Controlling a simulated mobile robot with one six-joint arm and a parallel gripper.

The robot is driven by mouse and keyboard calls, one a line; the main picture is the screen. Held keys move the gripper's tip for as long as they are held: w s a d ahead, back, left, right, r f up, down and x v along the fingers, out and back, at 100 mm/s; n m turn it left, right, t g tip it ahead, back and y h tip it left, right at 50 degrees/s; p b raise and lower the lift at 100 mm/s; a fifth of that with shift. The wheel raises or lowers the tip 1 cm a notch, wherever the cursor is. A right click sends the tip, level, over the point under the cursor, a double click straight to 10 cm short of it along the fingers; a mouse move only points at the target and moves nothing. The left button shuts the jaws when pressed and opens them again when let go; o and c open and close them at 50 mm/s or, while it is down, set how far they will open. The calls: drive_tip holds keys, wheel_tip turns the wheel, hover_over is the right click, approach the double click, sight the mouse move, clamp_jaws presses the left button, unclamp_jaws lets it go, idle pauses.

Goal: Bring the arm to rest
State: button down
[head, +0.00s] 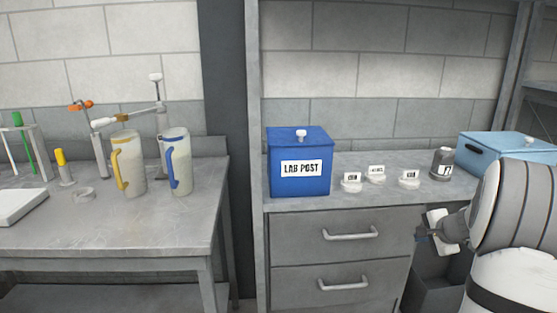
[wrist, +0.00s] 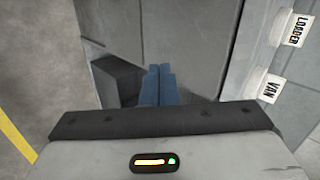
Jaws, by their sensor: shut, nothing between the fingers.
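My gripper (head: 424,237) shows at the lower right of the head view, in front of the drawer cabinet and below the counter's front edge. In the wrist view its two blue fingers (wrist: 158,84) are together with nothing between them. My arm is folded at the right edge of the head view. The gripper is apart from the counter and touches nothing that I can see.
A blue box labelled LAB POST (head: 299,170), several small labelled white discs (head: 352,186) and a light blue case (head: 505,150) stand on the right counter. Two jugs (head: 176,165) stand on the left bench (head: 120,220). A dark open bin (head: 440,295) is below my gripper.

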drive_tip(key=s+a+r+n+g+y+p, duration=0.1)
drive_tip(key=s+a+r+n+p, duration=0.2)
drive_tip(key=a, duration=0.4)
drive_tip(key=s+a+r+n+g+p, duration=0.1)
drive_tip(key=s+a+r+n, duration=0.15)
drive_tip(key=a+r, duration=0.35)
drive_tip(key=s+a+r+n+g+y+p, duration=0.1)
drive_tip(key=s+a+r+n+p, duration=0.2)
drive_tip(key=a, duration=0.6)
drive_tip(key=s+a+r+n+g+h+p, duration=0.1)
drive_tip(key=s+a+r+n+p, duration=0.1)
drive_tip(key=s, duration=0.7)
drive_tip(key=s+a+r+n+g+h+p, duration=0.1)
drive_tip(key=s+a+n+p, duration=0.3)
drive_tip(key=s, duration=0.6)
drive_tip(key=shift+a+r+n+g+h, duration=0.3)
drive_tip(key=shift+a+r+n+g, duration=0.5)
drive_tip(key=shift+a+n, duration=0.35)
